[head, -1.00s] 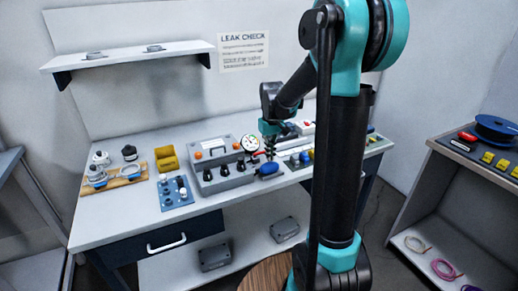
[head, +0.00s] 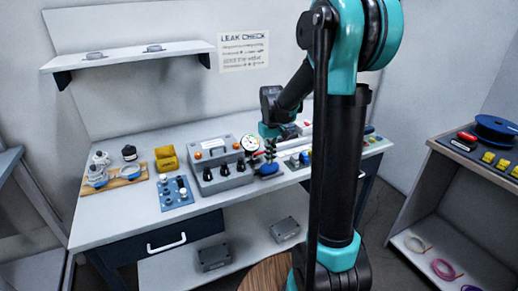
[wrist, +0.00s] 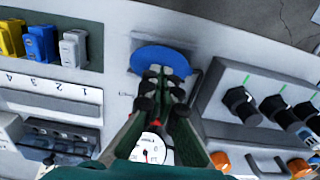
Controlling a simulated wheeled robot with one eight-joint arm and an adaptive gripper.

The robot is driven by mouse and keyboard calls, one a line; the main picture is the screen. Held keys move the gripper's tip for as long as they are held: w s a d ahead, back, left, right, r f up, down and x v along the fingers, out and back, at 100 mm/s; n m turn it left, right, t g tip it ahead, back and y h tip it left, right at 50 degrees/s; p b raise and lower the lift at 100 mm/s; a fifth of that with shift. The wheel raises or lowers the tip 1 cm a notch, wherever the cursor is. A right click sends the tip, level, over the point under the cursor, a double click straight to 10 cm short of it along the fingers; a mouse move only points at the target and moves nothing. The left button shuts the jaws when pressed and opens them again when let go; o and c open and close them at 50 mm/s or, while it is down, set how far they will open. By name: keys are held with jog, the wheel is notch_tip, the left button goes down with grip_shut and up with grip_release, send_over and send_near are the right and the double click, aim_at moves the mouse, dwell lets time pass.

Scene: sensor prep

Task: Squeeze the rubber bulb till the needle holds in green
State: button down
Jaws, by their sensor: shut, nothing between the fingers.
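The blue rubber bulb (head: 268,169) lies at the front of the bench, just right of the grey box. In the wrist view the bulb (wrist: 165,57) is a flattened blue round beyond my fingertips, which cover its near edge. My gripper (head: 270,150) is above the bulb and its fingers are shut with nothing between them; they also show in the wrist view (wrist: 162,76). I cannot tell whether they touch the bulb. The round white gauge (head: 250,143) stands behind the bulb. It is partly hidden by my gripper in the wrist view (wrist: 152,150), and its needle reading is unclear.
The grey box (head: 222,175) with black knobs and orange caps stands left of the bulb. A numbered strip with coloured blocks (wrist: 41,43) lies on the bulb's other side. A blue switch panel (head: 174,192) and a yellow bin (head: 167,158) are further left.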

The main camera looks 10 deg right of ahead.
jog(key=shift+f, duration=0.75)
dwell(0.4)
jog(key=shift+r, duration=3.5)
jog(key=s+d+f+m+t, duration=0.1)
jog(key=s+f, duration=0.4)
jog(key=s, duration=0.6)
jog(key=s+d+f+m+t, duration=0.2)
jog(key=s+f, duration=0.3)
jog(key=s, duration=0.6)
jog(key=shift+d+f+m+t, duration=0.3)
jog(key=shift+d+f+t, duration=0.1)
jog(key=shift+d+t, duration=0.2)
dwell(0.6)
